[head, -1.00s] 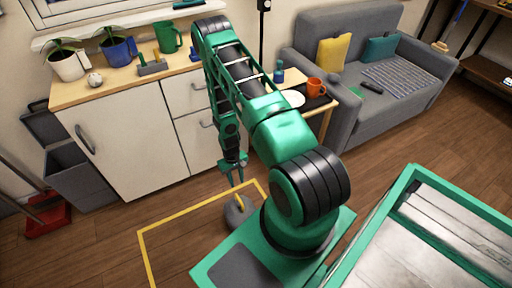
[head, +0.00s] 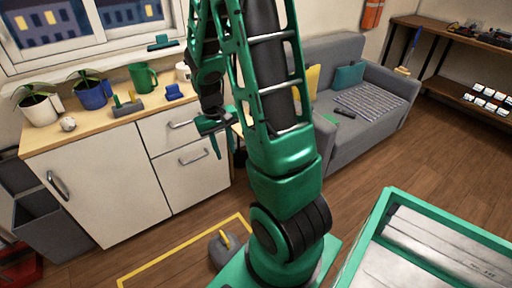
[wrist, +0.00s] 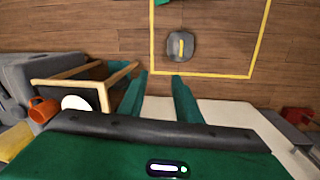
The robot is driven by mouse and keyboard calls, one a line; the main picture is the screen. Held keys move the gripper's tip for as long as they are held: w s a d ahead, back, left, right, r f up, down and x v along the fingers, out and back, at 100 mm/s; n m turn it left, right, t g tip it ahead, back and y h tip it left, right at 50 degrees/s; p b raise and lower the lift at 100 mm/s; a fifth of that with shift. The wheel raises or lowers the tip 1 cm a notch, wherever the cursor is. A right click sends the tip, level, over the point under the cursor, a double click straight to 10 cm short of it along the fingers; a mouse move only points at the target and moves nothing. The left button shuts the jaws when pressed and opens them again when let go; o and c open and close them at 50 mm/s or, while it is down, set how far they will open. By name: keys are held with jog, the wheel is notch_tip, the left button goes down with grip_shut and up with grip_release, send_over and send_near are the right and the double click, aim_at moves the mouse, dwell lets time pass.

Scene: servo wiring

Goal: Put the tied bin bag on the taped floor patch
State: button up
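The tied bin bag is a grey rounded lump with a yellow tie (head: 218,254), on the floor beside my base. It shows from above in the wrist view (wrist: 172,47). It lies inside the yellow tape outline of the floor patch (head: 180,247), near one corner and apart from the tape lines (wrist: 210,75). My gripper (head: 226,150) is raised well above the floor, in front of the cabinet drawers. In the wrist view its two green fingers (wrist: 160,88) are spread with nothing between them. Part of the patch is out of the head view.
A white cabinet (head: 100,185) with plants and mugs on top stands behind the patch. A small wooden table (wrist: 90,84) and grey sofa (head: 352,125) are beside it. A grey bin (head: 50,225) is at left. The floor inside the tape is otherwise clear where visible.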

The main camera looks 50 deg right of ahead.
jog(key=s+a+r, duration=0.3)
jog(key=s+r, duration=0.4)
jog(key=s, duration=0.2)
jog(key=s+a+r+m+t+y, duration=0.1)
jog(key=s+a+r, duration=0.2)
jog(key=s+r, duration=0.5)
jog(key=s, duration=0.2)
jog(key=shift+s+r+m, duration=0.15)
jog(key=shift+s+m, duration=0.15)
jog(key=shift+w+f, duration=0.25)
jog(key=shift+w, duration=0.4)
jog(key=shift+c, duration=0.3)
